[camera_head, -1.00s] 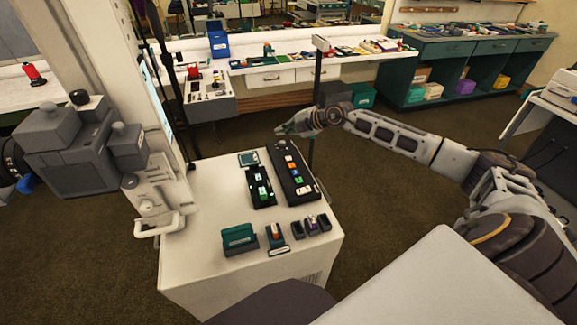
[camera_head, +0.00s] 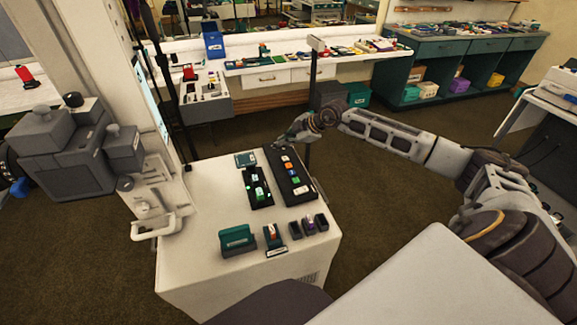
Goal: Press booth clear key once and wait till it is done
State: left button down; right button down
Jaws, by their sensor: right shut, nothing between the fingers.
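A black key panel (camera_head: 303,190) lies on the white cabinet top, with orange, blue, white and green keys in a row. A smaller black panel (camera_head: 262,202) with green and white parts lies to its left. Labels are too small to read, so I cannot tell which key is the booth clear key. My right gripper (camera_head: 282,140) is shut and empty, just beyond the far end of the key panel. It appears above and apart from the keys. My left gripper is not in view.
A teal holder (camera_head: 237,240) and several small dark holders stand along the cabinet's (camera_head: 205,275) front. A white column with grey boxes (camera_head: 68,160) rises at left. A thin dark pole stands behind my right gripper. A white surface fills the lower right.

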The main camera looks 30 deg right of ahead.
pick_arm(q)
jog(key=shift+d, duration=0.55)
